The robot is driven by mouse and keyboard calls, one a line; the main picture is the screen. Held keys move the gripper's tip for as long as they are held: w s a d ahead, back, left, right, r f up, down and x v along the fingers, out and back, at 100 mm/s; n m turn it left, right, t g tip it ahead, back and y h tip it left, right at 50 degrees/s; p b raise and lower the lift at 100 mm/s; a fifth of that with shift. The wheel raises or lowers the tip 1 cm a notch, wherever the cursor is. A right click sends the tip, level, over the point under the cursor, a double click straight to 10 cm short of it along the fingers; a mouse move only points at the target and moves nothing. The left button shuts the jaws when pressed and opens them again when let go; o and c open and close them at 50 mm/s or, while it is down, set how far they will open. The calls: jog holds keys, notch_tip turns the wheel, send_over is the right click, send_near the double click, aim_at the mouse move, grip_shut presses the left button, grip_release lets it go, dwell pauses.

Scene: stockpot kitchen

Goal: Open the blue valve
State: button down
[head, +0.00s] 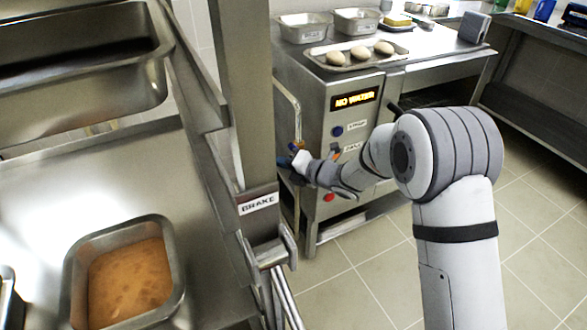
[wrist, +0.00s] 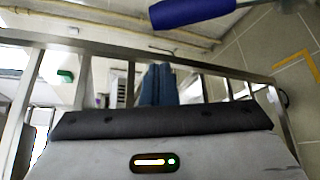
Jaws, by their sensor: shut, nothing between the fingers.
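The blue valve handle (wrist: 190,12) is a thick blue grip at the top of the wrist view, with pale metal at its right end. In the head view a small blue piece (head: 293,147), apparently this handle, shows at the left side of the steel machine. My gripper (wrist: 158,70) is shut and empty, its dark blue fingers together. The handle appears above and right of the fingertips in the wrist view, apart from them. In the head view my gripper (head: 285,162) is small and partly hidden at the machine's left side, close to the blue piece.
The steel machine (head: 322,140) has a lit display, buttons and a side pipe. A tray (head: 350,63) with several rolls lies on top. A steel post with a BRAKE label (head: 258,203) stands in front, left. A metal rail (wrist: 100,47) crosses the wrist view. Tiled floor (head: 365,285) is clear.

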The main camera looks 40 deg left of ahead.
jog(key=w, duration=0.1)
jog(key=w+r, duration=0.1)
jog(key=w+d, duration=0.1)
jog(key=shift+d+r, duration=0.1)
jog(key=shift+r, duration=0.2)
